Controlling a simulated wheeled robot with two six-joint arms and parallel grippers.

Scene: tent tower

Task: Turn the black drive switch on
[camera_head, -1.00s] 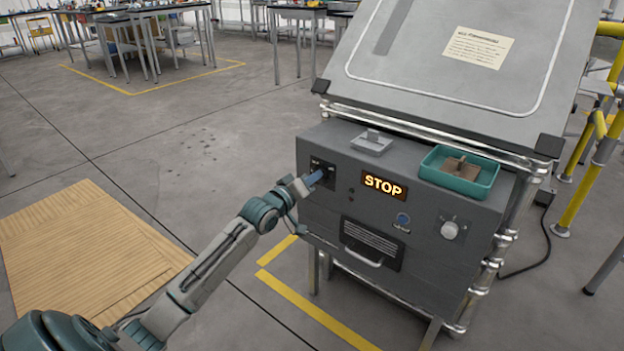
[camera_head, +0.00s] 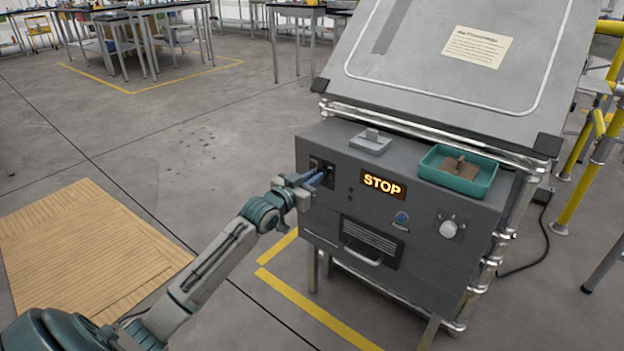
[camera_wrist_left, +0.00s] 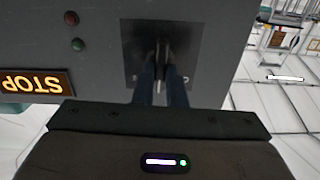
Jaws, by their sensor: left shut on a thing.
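The black drive switch (camera_wrist_left: 161,52) is on a dark square plate (camera_wrist_left: 185,45) at the left end of the grey control box's front. In the head view this plate (camera_head: 328,166) is partly covered by my fingers. My left gripper (camera_head: 319,178) is at the plate, with its two blue fingers shut on the switch. In the wrist view the fingers (camera_wrist_left: 161,72) lie on either side of the switch's lever. Most of the switch is hidden between them. The switch's exact position is hard to tell. My right gripper is not in view.
The lit sign (camera_head: 383,185) reads STOP. A teal tray (camera_head: 457,187) stands on the box. The floor left of the box is open around a wooden sheet (camera_head: 90,250).

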